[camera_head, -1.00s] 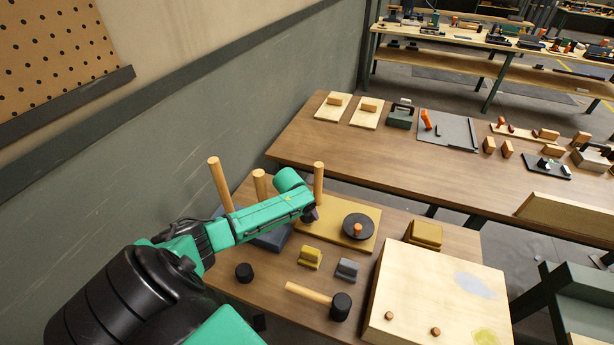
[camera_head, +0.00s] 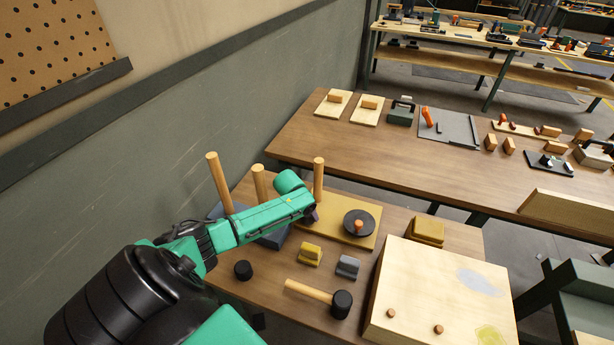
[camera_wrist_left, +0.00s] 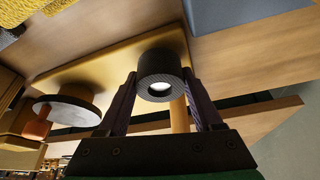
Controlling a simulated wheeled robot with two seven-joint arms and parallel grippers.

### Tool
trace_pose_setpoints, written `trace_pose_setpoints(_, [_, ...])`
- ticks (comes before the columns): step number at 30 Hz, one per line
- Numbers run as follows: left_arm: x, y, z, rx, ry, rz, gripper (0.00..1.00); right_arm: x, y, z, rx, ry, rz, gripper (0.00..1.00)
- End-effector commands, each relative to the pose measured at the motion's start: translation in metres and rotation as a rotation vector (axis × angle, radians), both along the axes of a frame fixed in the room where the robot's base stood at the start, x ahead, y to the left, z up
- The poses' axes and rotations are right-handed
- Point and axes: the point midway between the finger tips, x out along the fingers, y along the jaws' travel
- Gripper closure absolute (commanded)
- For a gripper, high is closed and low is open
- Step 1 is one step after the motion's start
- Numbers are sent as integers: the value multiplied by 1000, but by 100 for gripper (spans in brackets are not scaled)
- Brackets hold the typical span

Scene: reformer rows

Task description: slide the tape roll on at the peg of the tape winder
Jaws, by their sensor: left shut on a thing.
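The tape winder is a mustard board (camera_head: 338,231) with an upright wooden peg (camera_head: 318,178) and a black disc (camera_head: 359,224) with an orange knob. My left gripper (camera_head: 310,214) is low over the board, close to the peg. In the left wrist view, my left gripper (camera_wrist_left: 160,78) is shut on the tape roll (camera_wrist_left: 160,66), a dark ring with a pale hole. The peg (camera_wrist_left: 180,114) shows behind the roll, partly hidden by it. The hole shows no peg through it. In the head view, the arm hides the roll. My right gripper is not in view.
Two wooden posts (camera_head: 219,182) rise from a blue base (camera_head: 272,240) behind my left arm. A yellow block (camera_head: 310,253), a grey block (camera_head: 347,266), a mallet (camera_head: 341,304) and a black cylinder (camera_head: 243,270) lie nearer. A pale wooden box (camera_head: 440,285) fills the right side.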

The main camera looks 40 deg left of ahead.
Motion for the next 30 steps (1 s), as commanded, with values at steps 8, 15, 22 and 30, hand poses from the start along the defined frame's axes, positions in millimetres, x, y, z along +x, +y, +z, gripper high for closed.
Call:
trace_pose_setpoints(8, [0,0,-8,0,-1,0,88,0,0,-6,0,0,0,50])
trace_pose_setpoints(15, [0,0,-11,0,-1,0,14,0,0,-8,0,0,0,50])
trace_pose_setpoints(22, [0,0,-11,0,0,0,0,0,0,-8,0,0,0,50])
trace_pose_setpoints(30, [-9,0,10,0,0,-1,0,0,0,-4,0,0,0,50])
